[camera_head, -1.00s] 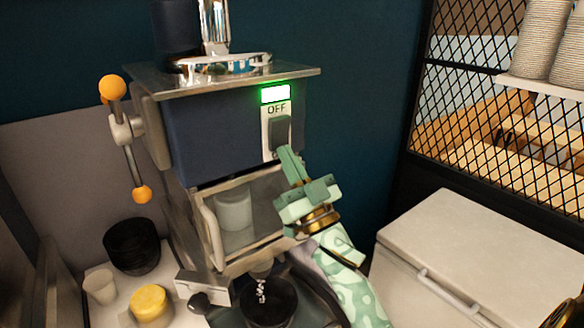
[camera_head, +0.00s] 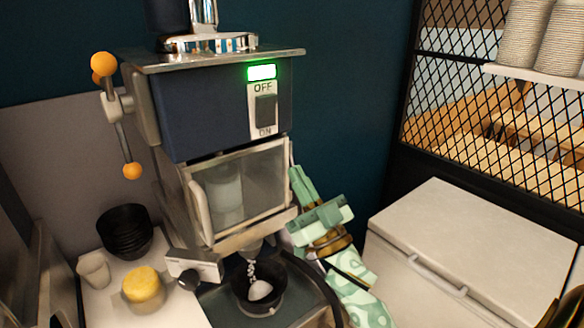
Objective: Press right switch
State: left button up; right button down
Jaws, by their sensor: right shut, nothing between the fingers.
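The switch (camera_head: 265,110) is a dark rocker on a pale plate marked OFF above and ON below, on the machine's dark blue front. A green light (camera_head: 262,72) glows above it. My right gripper (camera_head: 298,178) is shut and empty, below and to the right of the switch, apart from it, beside the machine's glass-fronted compartment. A black bowl (camera_head: 240,302) stands under the machine's spout, with white pieces falling into it and a white heap inside. My left gripper cannot be seen clearly.
The machine (camera_head: 168,112) has a lever with orange knobs (camera_head: 132,171) on its left. Stacked black bowls (camera_head: 124,232), a pale cup (camera_head: 94,271) and a yellow-topped container (camera_head: 141,284) stand at lower left. A white chest (camera_head: 480,235) and black mesh (camera_head: 470,100) are at right.

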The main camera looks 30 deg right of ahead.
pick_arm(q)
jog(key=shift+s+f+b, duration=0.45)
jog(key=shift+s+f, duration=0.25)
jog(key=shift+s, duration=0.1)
pick_arm(e)
jog(key=v, duration=0.3)
jog(key=shift+f, duration=0.3)
jog(key=shift+s, duration=0.2)
